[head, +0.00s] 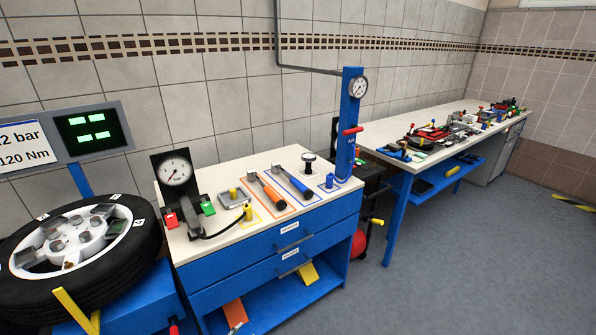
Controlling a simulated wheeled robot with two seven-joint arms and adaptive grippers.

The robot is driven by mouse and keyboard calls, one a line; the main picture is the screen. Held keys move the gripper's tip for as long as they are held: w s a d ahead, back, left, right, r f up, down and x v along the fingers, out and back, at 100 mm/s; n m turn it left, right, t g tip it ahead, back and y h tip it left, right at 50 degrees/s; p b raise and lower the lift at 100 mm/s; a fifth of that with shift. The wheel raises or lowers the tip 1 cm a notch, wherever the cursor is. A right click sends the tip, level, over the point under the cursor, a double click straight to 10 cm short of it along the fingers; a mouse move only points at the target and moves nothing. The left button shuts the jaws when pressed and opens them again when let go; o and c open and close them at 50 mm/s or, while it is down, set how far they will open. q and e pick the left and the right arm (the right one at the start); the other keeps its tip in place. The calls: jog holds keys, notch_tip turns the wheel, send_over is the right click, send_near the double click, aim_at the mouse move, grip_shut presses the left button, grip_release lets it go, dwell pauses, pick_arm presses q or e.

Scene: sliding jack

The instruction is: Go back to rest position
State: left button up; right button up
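Neither of my grippers shows in the head view, and no arm of mine can be made out. The view looks down on a blue workbench (330,207) with a white top. On it lie two torque-type tools, one with an orange handle (273,196) and one with a blue handle (300,186), inside coloured outlines. A black gauge stand (174,168) with a round dial, a red block and a green block stands at the bench's left end.
A wheel with a black tyre (140,240) sits on a blue stand at the left, below a display (90,130). A blue post (350,115) with a gauge stands behind the bench. A long cluttered table (480,105) runs along the wall. The grey floor (470,260) at right is clear.

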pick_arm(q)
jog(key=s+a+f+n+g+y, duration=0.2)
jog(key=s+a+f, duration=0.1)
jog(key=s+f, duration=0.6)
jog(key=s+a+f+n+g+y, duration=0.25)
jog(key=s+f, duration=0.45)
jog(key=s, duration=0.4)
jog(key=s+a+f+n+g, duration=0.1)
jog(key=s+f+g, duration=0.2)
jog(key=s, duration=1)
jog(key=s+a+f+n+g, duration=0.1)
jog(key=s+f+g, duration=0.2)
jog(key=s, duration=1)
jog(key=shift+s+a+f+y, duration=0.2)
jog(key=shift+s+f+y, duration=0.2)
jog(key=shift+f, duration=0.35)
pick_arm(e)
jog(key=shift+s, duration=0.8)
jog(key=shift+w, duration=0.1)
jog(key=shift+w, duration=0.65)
